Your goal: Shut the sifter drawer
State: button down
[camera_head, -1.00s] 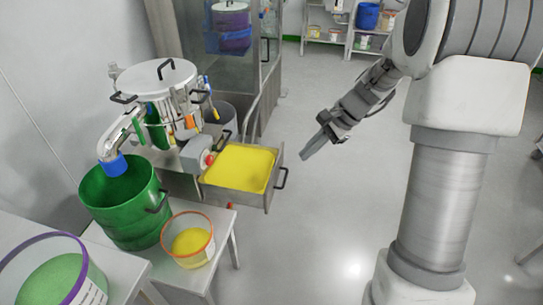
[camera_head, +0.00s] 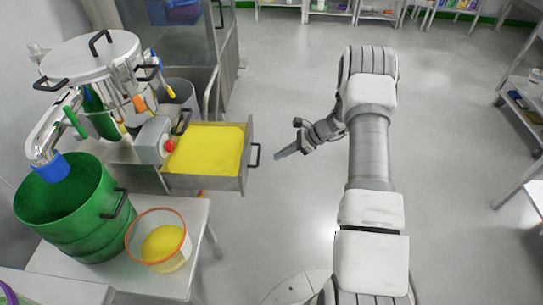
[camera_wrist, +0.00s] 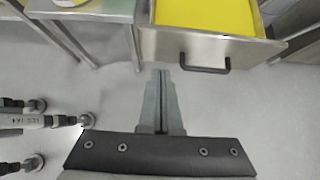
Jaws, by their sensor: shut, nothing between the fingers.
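The sifter drawer (camera_head: 243,184) stands pulled out to the right from under the sifter (camera_head: 95,75). It is a metal box full of yellow powder (camera_head: 207,149), with a black handle (camera_head: 254,156) on its front. In the wrist view the drawer front (camera_wrist: 215,48) and its handle (camera_wrist: 206,69) lie ahead and a little right of my fingers. My gripper (camera_head: 278,156) is shut and empty, a short gap to the right of the handle in the head view. It also shows in the wrist view (camera_wrist: 160,75), not touching the drawer.
A green bucket (camera_head: 75,215) and a clear tub with an orange rim (camera_head: 160,240) stand on a metal table (camera_head: 203,220) left of the drawer. A red button (camera_head: 170,146) sits beside the drawer. The floor (camera_head: 290,110) around my gripper is clear.

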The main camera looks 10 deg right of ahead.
aim_at(244, 168)
jog(key=x, duration=0.3)
jog(key=r+b+x, duration=0.1)
jog(key=x, duration=0.3)
jog(key=a+b+x, duration=0.1)
jog(key=x, duration=0.2)
jog(key=shift+w+a, duration=0.2)
jog(key=shift+a, duration=0.1)
jog(key=shift+w+a+r, duration=0.1)
jog(key=shift+w+a, duration=0.05)
jog(key=shift+a, duration=0.3)
